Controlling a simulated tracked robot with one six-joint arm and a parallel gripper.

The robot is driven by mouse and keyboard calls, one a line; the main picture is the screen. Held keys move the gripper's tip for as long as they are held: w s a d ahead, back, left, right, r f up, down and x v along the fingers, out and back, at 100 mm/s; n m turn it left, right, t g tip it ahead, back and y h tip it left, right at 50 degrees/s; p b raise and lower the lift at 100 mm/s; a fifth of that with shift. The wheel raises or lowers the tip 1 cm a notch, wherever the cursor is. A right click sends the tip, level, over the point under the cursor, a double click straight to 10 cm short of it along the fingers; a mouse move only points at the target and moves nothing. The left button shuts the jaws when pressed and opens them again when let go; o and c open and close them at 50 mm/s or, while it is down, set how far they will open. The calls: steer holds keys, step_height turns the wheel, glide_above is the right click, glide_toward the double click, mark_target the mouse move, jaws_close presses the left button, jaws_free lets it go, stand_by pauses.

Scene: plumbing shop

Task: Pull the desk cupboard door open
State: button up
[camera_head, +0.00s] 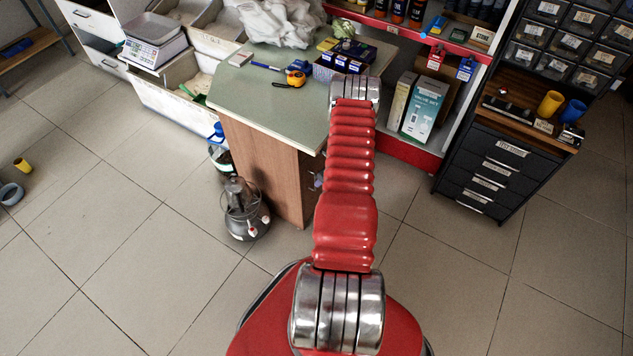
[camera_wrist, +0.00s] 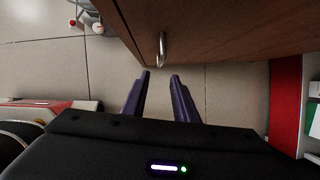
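The desk (camera_head: 262,100) has a grey-green top and a brown wooden side in the head view. Its cupboard front is hidden there behind my arm. In the wrist view the brown wooden cupboard door (camera_wrist: 225,28) fills the upper right. A curved metal handle (camera_wrist: 162,48) stands out from it. My gripper (camera_wrist: 160,76) has two dark purple fingers, spread apart with nothing between them. The handle lies just beyond the fingertips, roughly in line with the gap, and appears clear of both.
A red-edged shelf (camera_head: 405,150) and a black drawer cabinet (camera_head: 490,165) stand to the right. A tape measure (camera_head: 296,76) lies on the desktop. The tiled floor in front is clear.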

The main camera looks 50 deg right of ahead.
steer(key=x, duration=0.3)
steer(key=w+x, duration=0.1)
steer(key=x, duration=0.1)
steer(key=shift+w+d, duration=0.15)
steer(key=shift+w, duration=0.05)
steer(key=shift+c, duration=0.2)
jaws_close()
stand_by(1.3)
